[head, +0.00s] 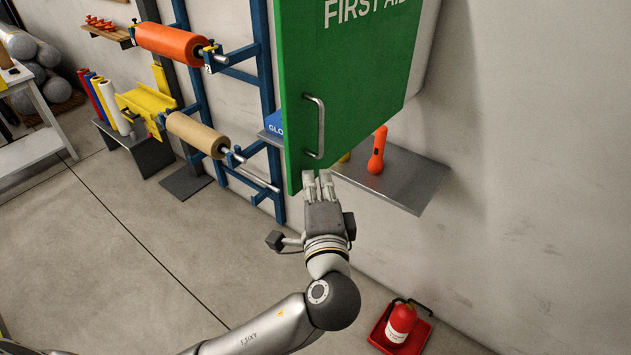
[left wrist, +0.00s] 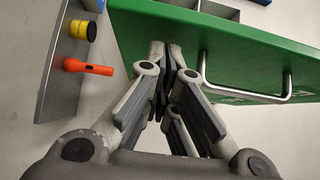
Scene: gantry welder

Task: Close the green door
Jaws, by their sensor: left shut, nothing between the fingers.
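The green door (head: 350,85) reads "FIRST AID" and stands out from the wall in the head view. Its metal handle (head: 316,127) is near its lower left edge. In the left wrist view the door (left wrist: 165,40) runs across the top, and the handle (left wrist: 245,95) is right of the fingers. My left gripper (head: 318,178) is shut and empty, with its fingertips at the door's lower edge, just below the handle. I cannot tell whether they touch the door. In the left wrist view the fingertips (left wrist: 170,48) overlap the door's face. My right gripper is not in view.
A grey shelf (head: 425,180) holds an orange flashlight (head: 377,150) below the door. A blue rack (head: 265,90) with an orange roll (head: 170,42) and a tan roll (head: 195,134) stands left. A red fire extinguisher (head: 401,322) is on the floor at lower right.

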